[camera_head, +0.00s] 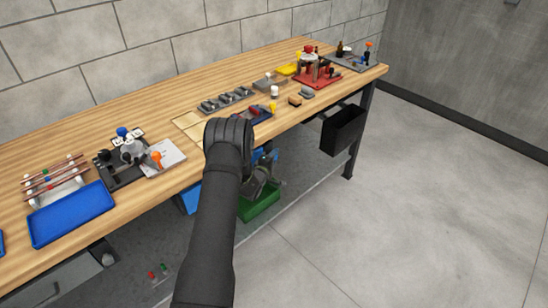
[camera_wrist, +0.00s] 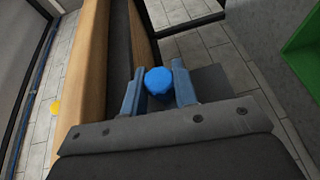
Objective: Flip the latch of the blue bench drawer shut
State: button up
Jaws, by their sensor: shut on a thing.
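My gripper (camera_head: 265,157) is just below the bench's front edge, partly hidden by my arm in the head view. In the wrist view, its blue fingers (camera_wrist: 158,88) are shut on a round blue knob (camera_wrist: 158,79). Whether this knob belongs to the drawer latch cannot be told; what lies behind it is hidden. Part of the blue drawer (camera_head: 190,200) shows under the bench, left of my arm. The latch's position cannot be made out.
The wooden bench top (camera_head: 150,95) holds a blue tray (camera_head: 71,215), a red fixture (camera_head: 317,78) and small parts. A green bin (camera_head: 262,204) stands on the lower shelf. A black bin (camera_head: 343,129) hangs at the right end. The floor in front is clear.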

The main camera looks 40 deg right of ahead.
jog(key=shift+m+g+y, duration=0.4)
jog(key=shift+g+y, duration=0.1)
jog(key=shift+y, duration=0.5)
jog(key=o, duration=1)
jog(key=v, duration=1.7)
jog(key=shift+s+a, duration=0.15)
jog(key=x, duration=1.7)
jog(key=shift+d, duration=0.2)
